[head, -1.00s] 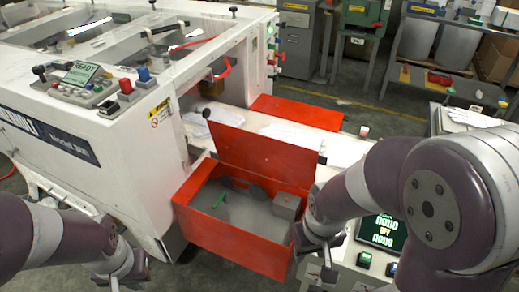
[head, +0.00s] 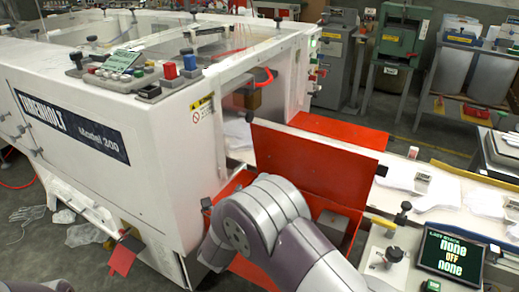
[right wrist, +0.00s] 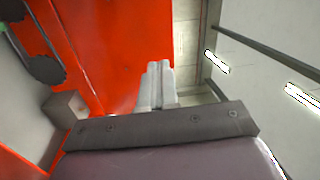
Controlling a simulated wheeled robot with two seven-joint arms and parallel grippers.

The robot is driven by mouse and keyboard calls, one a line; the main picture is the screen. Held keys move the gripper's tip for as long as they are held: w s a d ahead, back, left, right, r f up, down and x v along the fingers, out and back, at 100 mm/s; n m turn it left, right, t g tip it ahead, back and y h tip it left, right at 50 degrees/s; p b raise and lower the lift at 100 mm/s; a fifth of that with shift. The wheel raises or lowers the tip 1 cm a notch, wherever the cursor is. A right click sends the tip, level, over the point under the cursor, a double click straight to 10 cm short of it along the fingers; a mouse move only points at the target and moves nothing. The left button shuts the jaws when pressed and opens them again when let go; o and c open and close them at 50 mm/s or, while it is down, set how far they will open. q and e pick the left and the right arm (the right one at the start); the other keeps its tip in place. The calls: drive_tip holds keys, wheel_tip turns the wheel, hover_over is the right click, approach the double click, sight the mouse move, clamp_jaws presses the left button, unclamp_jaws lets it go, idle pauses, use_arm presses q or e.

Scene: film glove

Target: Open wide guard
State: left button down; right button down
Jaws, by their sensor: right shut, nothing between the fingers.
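A wide red guard panel (head: 325,165) stands upright and tilted beside the white machine in the head view. Below it is a red box-like frame (head: 250,268) with a grey inside, largely covered by my right arm. In the right wrist view a red surface (right wrist: 120,40) fills the upper left, with a grey block (right wrist: 65,108) beside it. My right gripper (right wrist: 157,75) is shut and empty in front of the red surface; contact cannot be told. It is hidden behind my arm in the head view. My left gripper is not in view.
A second red panel (head: 350,131) lies behind the upright one. White gloves (head: 405,180) lie on the pale bed at right. A dark display (head: 451,255) stands at the lower right.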

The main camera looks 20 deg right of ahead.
drive_tip(key=r+m+h, duration=0.1)
drive_tip(key=r+m, duration=0.1)
drive_tip(key=p, duration=0.2)
approach(295, 136)
drive_tip(key=x, duration=0.7)
drive_tip(key=shift+f, duration=0.1)
